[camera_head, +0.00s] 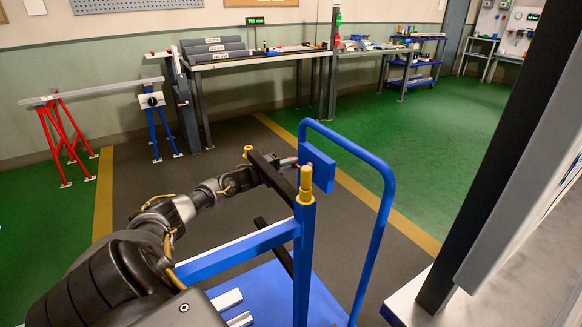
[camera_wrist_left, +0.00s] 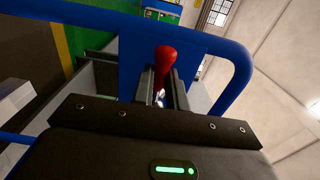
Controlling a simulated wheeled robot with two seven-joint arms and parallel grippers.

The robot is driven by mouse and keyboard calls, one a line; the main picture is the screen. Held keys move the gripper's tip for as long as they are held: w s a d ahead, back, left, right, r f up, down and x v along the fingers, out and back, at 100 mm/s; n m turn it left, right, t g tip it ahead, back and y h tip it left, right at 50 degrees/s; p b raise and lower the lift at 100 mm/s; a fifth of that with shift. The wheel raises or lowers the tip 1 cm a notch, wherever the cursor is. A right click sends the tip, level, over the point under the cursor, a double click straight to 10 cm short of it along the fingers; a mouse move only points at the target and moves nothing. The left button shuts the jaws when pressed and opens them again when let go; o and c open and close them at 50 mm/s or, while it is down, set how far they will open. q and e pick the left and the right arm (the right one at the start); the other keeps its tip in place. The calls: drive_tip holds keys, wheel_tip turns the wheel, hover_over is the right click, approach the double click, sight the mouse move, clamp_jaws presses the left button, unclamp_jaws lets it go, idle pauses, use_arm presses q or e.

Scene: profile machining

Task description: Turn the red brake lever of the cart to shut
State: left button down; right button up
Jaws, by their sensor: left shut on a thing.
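The red brake lever (camera_wrist_left: 165,57) shows in the left wrist view as a rounded red knob in front of a blue plate. My left gripper (camera_wrist_left: 163,84) has its two dark fingers on either side of the lever, shut on it below the knob. In the head view my left gripper (camera_head: 288,163) reaches to the blue plate (camera_head: 317,168) on the cart's handle side; the lever is mostly hidden there. The blue cart (camera_head: 388,195) has a bent tube handle. My right gripper is not in view.
A blue cart post with a yellow cap (camera_head: 306,185) and a dark crossbar (camera_head: 270,178) stand close to my left arm. A workbench (camera_head: 262,58) and red trestle (camera_head: 62,140) are farther back. A dark post (camera_head: 500,165) rises at right. The floor behind the cart is clear.

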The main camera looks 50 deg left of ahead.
use_arm(q)
drive_tip(key=c, duration=1.4)
unclamp_jaws()
